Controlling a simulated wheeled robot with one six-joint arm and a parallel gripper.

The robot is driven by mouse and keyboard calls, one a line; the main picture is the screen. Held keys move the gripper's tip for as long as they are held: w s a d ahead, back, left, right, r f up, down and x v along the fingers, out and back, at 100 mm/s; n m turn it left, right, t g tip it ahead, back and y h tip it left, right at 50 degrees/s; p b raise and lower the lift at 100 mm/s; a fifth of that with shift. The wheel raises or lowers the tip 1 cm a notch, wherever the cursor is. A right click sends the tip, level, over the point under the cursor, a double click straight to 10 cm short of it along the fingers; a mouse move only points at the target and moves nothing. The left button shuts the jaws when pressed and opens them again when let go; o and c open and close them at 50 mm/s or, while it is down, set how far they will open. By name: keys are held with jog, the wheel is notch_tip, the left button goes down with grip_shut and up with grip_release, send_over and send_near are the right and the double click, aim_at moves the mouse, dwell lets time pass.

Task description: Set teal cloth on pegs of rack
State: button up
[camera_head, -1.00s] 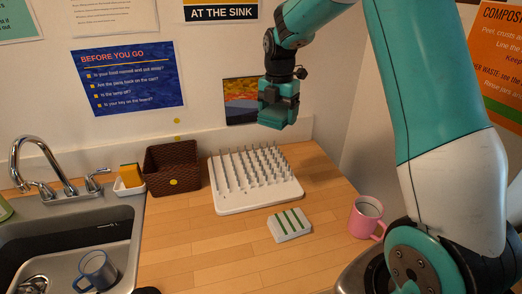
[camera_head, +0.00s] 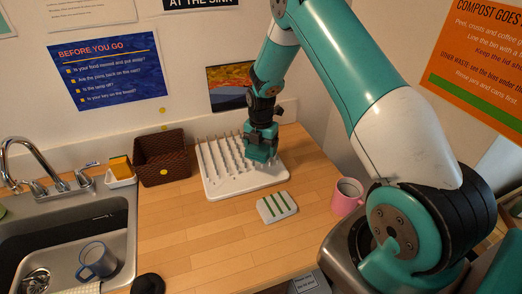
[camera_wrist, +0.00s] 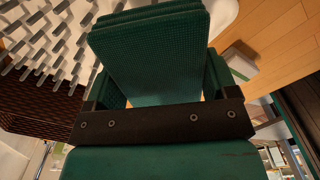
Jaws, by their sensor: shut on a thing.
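My gripper (camera_head: 261,146) is shut on the teal cloth (camera_wrist: 150,58), a folded, layered bundle with a woven texture that fills the middle of the wrist view. In the head view the cloth and the teal fingers blend together, so their border is hard to tell. The white rack (camera_head: 247,187) stands on the wooden counter, with rows of upright pegs. My gripper is over the right part of the rack, low and close to the pegs. I cannot tell whether the cloth touches them. The pegs also show at the left in the wrist view (camera_wrist: 62,45).
A white cloth with green stripes (camera_head: 277,207) lies in front of the rack. A pink mug (camera_head: 346,199) stands to the right. A brown basket (camera_head: 162,163) is left of the rack, beside a sponge holder (camera_head: 120,170). A blue mug (camera_head: 97,260) sits in the sink. The front counter is mostly clear.

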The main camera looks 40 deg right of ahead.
jog(key=shift+f+p, duration=0.3)
jog(key=shift+f, duration=1.2)
